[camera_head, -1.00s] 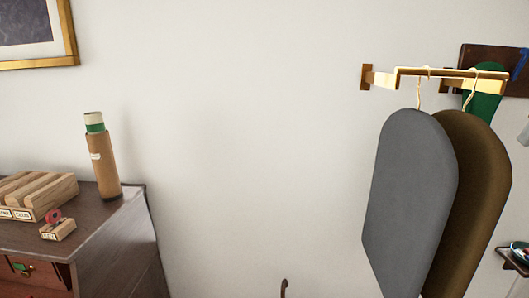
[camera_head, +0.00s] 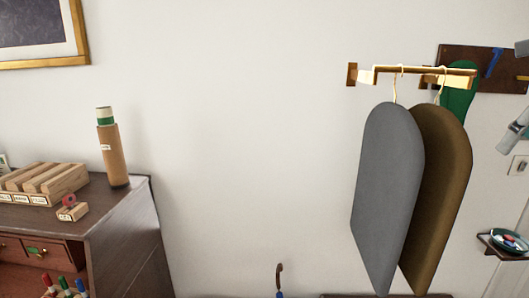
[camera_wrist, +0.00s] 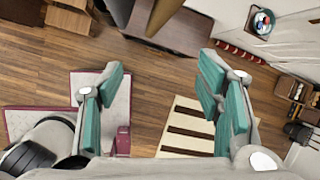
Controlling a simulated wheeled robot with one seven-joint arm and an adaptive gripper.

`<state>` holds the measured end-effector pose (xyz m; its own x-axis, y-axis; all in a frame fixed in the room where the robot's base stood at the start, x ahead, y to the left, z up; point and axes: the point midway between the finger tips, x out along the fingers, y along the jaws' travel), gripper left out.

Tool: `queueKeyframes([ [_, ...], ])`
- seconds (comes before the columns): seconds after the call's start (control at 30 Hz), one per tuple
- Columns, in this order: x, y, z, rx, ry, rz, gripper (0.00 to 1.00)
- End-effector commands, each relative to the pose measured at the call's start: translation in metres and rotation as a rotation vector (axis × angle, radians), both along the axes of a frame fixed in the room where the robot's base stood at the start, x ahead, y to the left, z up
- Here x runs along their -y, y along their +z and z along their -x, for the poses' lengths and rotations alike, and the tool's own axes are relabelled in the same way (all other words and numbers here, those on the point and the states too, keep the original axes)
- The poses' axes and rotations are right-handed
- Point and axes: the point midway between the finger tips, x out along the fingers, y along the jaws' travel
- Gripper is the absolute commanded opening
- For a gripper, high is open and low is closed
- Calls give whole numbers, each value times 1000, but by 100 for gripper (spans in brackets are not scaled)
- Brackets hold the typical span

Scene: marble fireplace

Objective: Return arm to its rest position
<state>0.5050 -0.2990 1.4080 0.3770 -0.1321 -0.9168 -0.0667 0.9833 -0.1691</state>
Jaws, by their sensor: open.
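My gripper (camera_wrist: 161,66) shows in the wrist view with its two teal-padded fingers spread wide apart. Nothing is between the fingers; it hangs over a room with a wooden floor (camera_wrist: 160,80). I cannot clearly make out my arm in the head view, so its overall pose does not show.
A dark cabinet (camera_head: 125,230) at the left bears a cardboard tube (camera_head: 114,158) and a slotted wooden block (camera_head: 45,182). At the right, grey (camera_head: 388,180) and brown (camera_head: 445,160) boards hang from a brass rail (camera_head: 415,72). A small shelf (camera_head: 500,246) holds a green dish.

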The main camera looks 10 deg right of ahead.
Motion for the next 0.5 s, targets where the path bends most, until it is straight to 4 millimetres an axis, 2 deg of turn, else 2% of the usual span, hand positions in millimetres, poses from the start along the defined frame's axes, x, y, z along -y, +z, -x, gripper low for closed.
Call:
queueKeyframes([
  [0.27,-56,-16,-11,-34,411,139,60],
  [0.37,-88,-26,-13,-50,642,222,60],
  [0.5,-141,-47,-10,-76,1064,387,60],
])
